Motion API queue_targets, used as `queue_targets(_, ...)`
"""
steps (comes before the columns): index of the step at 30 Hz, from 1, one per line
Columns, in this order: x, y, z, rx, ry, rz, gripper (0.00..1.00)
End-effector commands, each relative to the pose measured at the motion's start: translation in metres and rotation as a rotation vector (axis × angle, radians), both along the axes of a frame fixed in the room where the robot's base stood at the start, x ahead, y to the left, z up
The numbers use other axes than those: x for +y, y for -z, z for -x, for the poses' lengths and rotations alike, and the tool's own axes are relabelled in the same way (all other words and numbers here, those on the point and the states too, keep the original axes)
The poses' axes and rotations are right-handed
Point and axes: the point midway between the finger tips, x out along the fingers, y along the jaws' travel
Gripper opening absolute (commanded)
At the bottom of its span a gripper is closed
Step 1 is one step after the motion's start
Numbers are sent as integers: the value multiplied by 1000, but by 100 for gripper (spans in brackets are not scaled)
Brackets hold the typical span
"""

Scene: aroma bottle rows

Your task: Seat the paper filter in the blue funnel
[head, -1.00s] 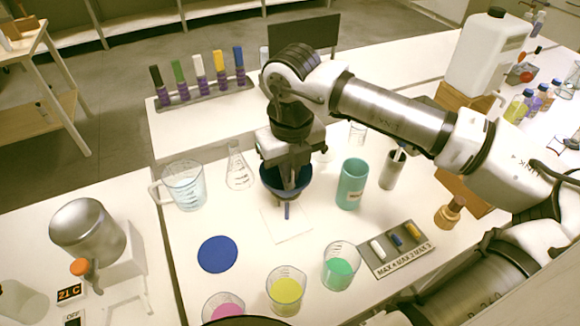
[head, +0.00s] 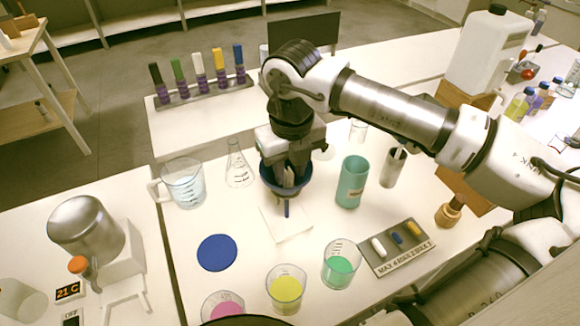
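The blue funnel (head: 269,190) is a dark blue bowl with a thin stem pointing down over a pale square (head: 296,226) at the middle of the bench. My gripper (head: 288,178) points down into the funnel's mouth, with its fingers at or inside the rim. Pale grey shapes show between the fingers and inside the funnel. I cannot tell whether they are the paper filter or parts of my gripper. The finger gap and any grip are not clear. The far side of the funnel's inside is hidden by my gripper.
An Erlenmeyer flask (head: 238,170) and a measuring jug (head: 184,186) stand left of the funnel. A teal cylinder (head: 351,184) stands to the right. Beakers of yellow (head: 286,291), green (head: 340,265) and pink liquid (head: 224,306) stand in front. A flat blue disc (head: 217,252) lies front left.

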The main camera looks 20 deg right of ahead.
Motion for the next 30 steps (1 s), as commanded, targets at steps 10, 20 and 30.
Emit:
queue_targets(10, -1, -63, 1, -4, 3, 4, 29)
queue_targets(20, -1, -124, 4, -1, 1, 2, 29)
queue_targets(30, 0, -135, 5, 0, 0, 0, 29)
